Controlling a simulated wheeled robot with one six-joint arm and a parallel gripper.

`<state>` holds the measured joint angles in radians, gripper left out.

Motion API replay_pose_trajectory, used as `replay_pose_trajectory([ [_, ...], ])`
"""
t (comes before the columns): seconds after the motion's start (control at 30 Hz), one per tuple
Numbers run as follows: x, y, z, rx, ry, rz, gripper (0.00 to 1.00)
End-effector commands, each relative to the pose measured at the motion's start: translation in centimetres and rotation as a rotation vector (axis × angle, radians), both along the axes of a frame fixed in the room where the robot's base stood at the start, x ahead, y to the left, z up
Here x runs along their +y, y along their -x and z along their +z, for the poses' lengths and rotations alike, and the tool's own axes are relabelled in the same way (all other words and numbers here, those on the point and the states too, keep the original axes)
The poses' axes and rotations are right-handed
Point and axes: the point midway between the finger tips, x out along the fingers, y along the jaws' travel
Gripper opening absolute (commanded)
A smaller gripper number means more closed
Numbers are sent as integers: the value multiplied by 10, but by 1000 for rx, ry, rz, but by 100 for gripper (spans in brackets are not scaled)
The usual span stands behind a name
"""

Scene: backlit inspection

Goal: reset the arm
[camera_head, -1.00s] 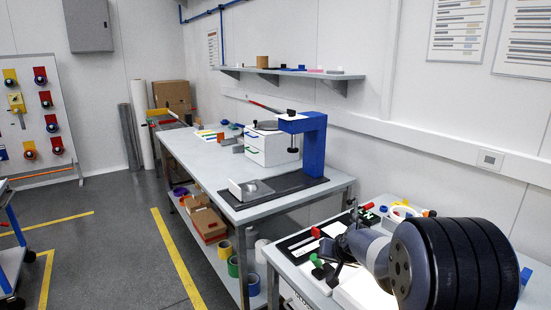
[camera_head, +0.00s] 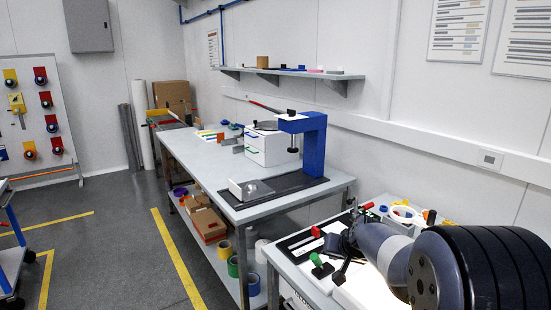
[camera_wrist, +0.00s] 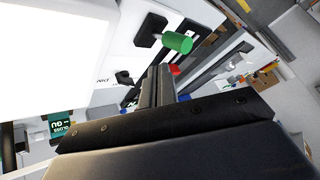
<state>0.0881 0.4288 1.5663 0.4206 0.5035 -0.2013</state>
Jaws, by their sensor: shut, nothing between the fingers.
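My gripper (camera_wrist: 160,82) shows in the wrist view as two dark fingers close together, shut and with nothing between them. In the head view my arm reaches in from the right over the near bench (camera_head: 292,272); the fingertips are hard to make out there. A green-headed piece with a black base (camera_head: 320,265) stands on the bench, left of my gripper. It also shows in the wrist view (camera_wrist: 178,43), beyond the fingertips and apart from them. A red piece (camera_head: 317,231) is close by, and another red piece (camera_head: 367,206) lies farther back.
A bright white panel (camera_wrist: 55,50) fills the wrist view's upper left. A white ring (camera_head: 401,214) lies at the bench's back. A longer table (camera_head: 205,172) with a blue stand (camera_head: 314,145) is beyond.

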Motion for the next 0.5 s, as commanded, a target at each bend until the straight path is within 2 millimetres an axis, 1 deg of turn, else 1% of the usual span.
replay_pose_trajectory([
  [0.03, 2, -5, -7, 4, -1, 0, 0],
  [0.33, 7, -34, -42, 3, 0, -1, 0],
  [0.37, 15, -29, -35, 1, 1, 3, 0],
  [0.4, 22, -23, -34, 3, 1, 5, 0],
  [0.5, 12, -30, -31, 4, -5, -3, 0],
])
